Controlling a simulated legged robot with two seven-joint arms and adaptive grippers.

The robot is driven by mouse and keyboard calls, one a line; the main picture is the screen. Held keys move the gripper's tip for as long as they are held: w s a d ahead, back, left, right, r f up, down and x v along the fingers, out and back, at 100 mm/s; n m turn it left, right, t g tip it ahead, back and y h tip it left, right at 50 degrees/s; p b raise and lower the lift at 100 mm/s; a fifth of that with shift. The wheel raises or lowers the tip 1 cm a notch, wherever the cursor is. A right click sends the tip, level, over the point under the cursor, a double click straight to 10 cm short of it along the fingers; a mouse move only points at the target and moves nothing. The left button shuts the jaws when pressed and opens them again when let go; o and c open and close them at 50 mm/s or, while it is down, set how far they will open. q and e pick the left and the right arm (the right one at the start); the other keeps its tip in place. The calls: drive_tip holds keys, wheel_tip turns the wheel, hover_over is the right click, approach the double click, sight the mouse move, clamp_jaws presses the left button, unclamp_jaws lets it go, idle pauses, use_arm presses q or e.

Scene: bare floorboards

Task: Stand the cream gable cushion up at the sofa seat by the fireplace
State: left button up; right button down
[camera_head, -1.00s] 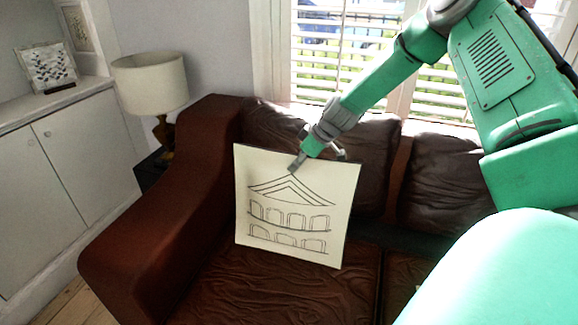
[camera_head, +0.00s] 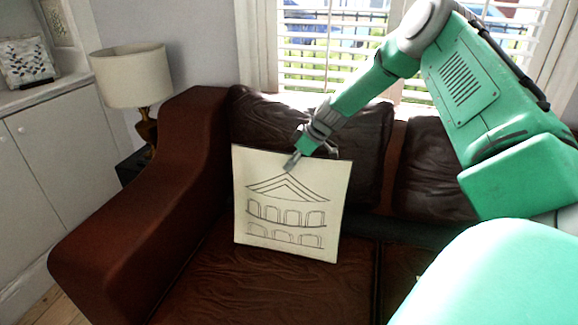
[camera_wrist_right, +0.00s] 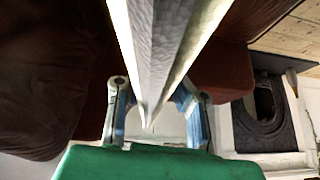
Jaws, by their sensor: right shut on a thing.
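The cream gable cushion (camera_head: 290,210) is a square panel with a black line drawing of a gabled, arched building. It is upright above or on the brown leather sofa seat (camera_head: 270,285), in front of the left back cushion; I cannot tell whether its lower edge touches the seat. My right gripper (camera_head: 292,162) is shut on its top edge. In the right wrist view the cushion (camera_wrist_right: 165,50) shows edge-on between the fingers of the gripper (camera_wrist_right: 155,120). My left gripper is not in view.
The sofa's left arm (camera_head: 150,190) rises beside the cushion. A lamp (camera_head: 133,78) stands behind that arm. The dark back cushions (camera_head: 360,130) stand before the window blinds. A dark fireplace (camera_wrist_right: 265,105) shows at right in the right wrist view. The seat front is clear.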

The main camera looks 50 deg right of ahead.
drive_tip(key=shift+w+r, duration=0.1)
drive_tip(key=shift+r, duration=0.05)
drive_tip(key=shift+a, duration=0.2)
drive_tip(key=c, duration=1.5)
unclamp_jaws()
drive_tip(key=shift+a+r, duration=0.1)
drive_tip(key=shift+a, duration=0.05)
drive_tip(key=shift+o, duration=0.2)
drive_tip(key=shift+s+d+r, duration=0.35)
drive_tip(key=shift+d, duration=0.1)
drive_tip(key=v, duration=0.6)
drive_tip(key=shift+a+r, duration=0.25)
drive_tip(key=shift+a, duration=0.05)
drive_tip(key=shift+s+d+r, duration=0.1)
drive_tip(key=shift+s+d, duration=0.05)
drive_tip(key=shift+d, duration=0.1)
